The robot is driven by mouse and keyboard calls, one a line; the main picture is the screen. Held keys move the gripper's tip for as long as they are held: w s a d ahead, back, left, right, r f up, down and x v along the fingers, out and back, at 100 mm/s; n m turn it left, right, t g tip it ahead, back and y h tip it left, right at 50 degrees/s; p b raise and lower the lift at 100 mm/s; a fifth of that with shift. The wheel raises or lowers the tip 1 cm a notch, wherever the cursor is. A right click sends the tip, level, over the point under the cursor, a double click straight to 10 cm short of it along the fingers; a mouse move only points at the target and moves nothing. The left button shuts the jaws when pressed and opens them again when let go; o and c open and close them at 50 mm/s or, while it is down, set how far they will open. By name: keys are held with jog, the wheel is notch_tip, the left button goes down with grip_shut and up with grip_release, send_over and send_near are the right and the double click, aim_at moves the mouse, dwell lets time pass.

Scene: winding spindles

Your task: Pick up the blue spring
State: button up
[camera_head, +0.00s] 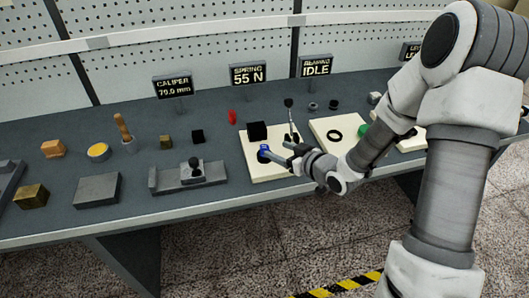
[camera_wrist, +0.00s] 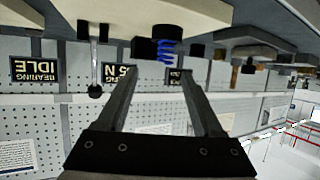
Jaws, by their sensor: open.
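The blue spring (camera_head: 264,149) stands on a cream board (camera_head: 254,178) on the dark bench, close to my gripper (camera_head: 277,150). I cannot tell whether a finger touches the spring.
A black block (camera_head: 257,131) and a thin upright rod with a dark knob (camera_head: 289,103) stand close behind my gripper. A red piece (camera_head: 232,117) and a grey fixture (camera_head: 190,175) are to the left. Another cream board (camera_head: 335,147) lies right.

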aim_at(267, 148)
jog(key=x, duration=0.7)
jog(key=shift+s+a+f, duration=0.2)
jog(key=shift+s+a, duration=0.05)
jog(key=shift+a, duration=0.1)
jog(key=shift+c, duration=0.2)
grip_shut()
